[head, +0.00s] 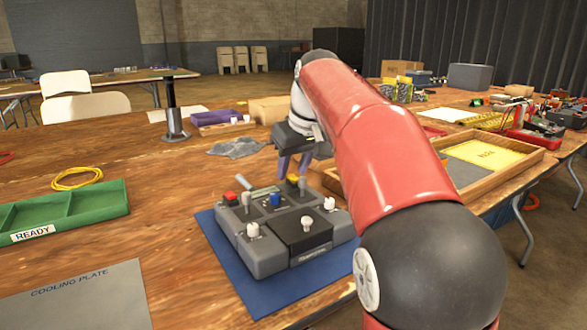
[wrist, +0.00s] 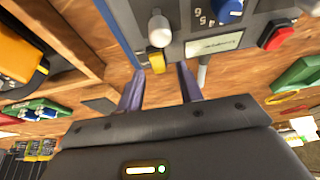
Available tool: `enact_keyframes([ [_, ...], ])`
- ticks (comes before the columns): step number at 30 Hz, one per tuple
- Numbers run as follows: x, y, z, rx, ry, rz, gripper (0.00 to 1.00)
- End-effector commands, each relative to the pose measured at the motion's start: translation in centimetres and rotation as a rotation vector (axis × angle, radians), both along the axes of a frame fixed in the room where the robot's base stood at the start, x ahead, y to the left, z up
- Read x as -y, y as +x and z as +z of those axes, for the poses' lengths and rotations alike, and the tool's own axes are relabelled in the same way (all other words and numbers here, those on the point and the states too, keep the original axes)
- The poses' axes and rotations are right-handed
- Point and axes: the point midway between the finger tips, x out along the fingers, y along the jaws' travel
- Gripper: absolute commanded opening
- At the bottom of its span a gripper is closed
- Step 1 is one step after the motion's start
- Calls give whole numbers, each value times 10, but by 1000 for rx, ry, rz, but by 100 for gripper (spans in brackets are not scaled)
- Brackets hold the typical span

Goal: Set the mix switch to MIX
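A grey control box (head: 290,258) sits on a blue mat (head: 262,293). It carries a red button (head: 230,198), a blue knob (head: 274,200), a grey-tipped lever (head: 246,198), white knobs (head: 308,223) and a yellow-capped control (head: 292,179) at its far edge. No MIX lettering is readable, so I cannot tell which control is the mix switch. My gripper (head: 293,172) is open, its purple fingers apart above the box's far edge. In the wrist view my gripper (wrist: 160,80) has its fingertips either side of the yellow-capped control (wrist: 158,62); I cannot tell if they touch.
A green tray marked READY (head: 65,215) and a cooling plate sheet (head: 75,298) lie left of the box. A wooden tray with a yellow panel (head: 485,153) is to the right. A dark post (head: 173,110) stands behind. Bare wood shows left of the box.

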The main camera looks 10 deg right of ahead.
Motion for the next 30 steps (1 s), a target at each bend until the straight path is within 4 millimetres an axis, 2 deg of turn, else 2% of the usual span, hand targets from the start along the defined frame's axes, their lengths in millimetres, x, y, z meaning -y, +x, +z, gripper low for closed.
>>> enact_keyframes([
  [7,0,1,-1,1,0,0,36],
  [16,0,0,-1,1,0,0,0],
  [23,-1,1,3,-18,-5,0,0],
  [30,-2,5,7,-128,-39,2,0],
])
